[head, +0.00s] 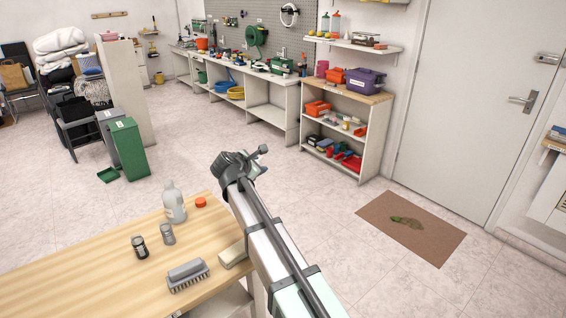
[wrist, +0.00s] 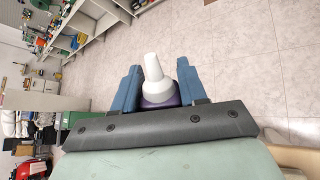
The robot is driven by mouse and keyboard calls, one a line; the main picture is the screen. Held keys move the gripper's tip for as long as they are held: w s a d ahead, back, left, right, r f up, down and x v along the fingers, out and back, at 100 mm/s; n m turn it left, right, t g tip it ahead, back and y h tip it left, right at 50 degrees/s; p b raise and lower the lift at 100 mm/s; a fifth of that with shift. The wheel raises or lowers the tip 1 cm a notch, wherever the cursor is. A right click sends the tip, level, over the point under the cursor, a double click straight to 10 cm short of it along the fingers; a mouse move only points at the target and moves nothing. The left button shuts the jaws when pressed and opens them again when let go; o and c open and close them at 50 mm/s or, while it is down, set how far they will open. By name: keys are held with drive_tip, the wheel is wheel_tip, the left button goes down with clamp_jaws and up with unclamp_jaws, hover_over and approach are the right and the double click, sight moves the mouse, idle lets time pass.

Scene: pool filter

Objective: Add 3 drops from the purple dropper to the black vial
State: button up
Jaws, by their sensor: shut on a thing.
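My gripper (wrist: 158,82) is shut on the purple dropper (wrist: 160,101) in the wrist view. The dropper's purple body sits between the two blue fingers, and its white nozzle (wrist: 152,68) points away from the palm. In the head view the end of my arm is beyond the table's right edge, over the floor, and the dropper cannot be made out. The black vial (head: 140,247) stands upright on the wooden table, left of my arm and well apart from the gripper. The wrist view does not show the vial.
On the table (head: 85,268) are a grey vial (head: 167,234), a white bottle (head: 174,203), a red cap (head: 201,202), a grey brush (head: 187,275) and a pale block (head: 232,255) beside my arm. The table's left part is clear. A brown mat (head: 410,225) lies on the floor.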

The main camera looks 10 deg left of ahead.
drive_tip(key=s+a+f+n+t+y, duration=0.1)
drive_tip(key=s+a+n+t, duration=0.15)
drive_tip(key=s+a, duration=0.8)
drive_tip(key=s+a+n+t+y, duration=0.15)
drive_tip(key=s+a+n, duration=0.3)
drive_tip(key=a, duration=1.15)
drive_tip(key=s+a+f+n+t+y, duration=0.1)
drive_tip(key=s+a+n+t, duration=0.15)
drive_tip(key=s+a, duration=0.8)
wheel_tip(320, 180, down, 7)
drive_tip(key=w+a+m, duration=0.2)
drive_tip(key=w+m, duration=0.1)
drive_tip(key=m, duration=1.4)
drive_tip(key=w+d+r, duration=0.1)
drive_tip(key=w+d, duration=0.6)
drive_tip(key=d, duration=0.4)
drive_tip(key=w+d+r+h, duration=0.1)
drive_tip(key=w+d, duration=0.7)
drive_tip(key=d, duration=0.4)
drive_tip(key=w+d+r, duration=0.1)
drive_tip(key=w+d, duration=0.6)
drive_tip(key=d, duration=0.4)
drive_tip(key=d+r, duration=0.4)
drive_tip(key=d, duration=0.9)
drive_tip(key=d+r, duration=0.5)
drive_tip(key=d, duration=0.8)
drive_tip(key=d+r+y, duration=0.1)
drive_tip(key=d+r, duration=0.3)
drive_tip(key=d, duration=1)
drive_tip(key=shift+r, duration=0.15)
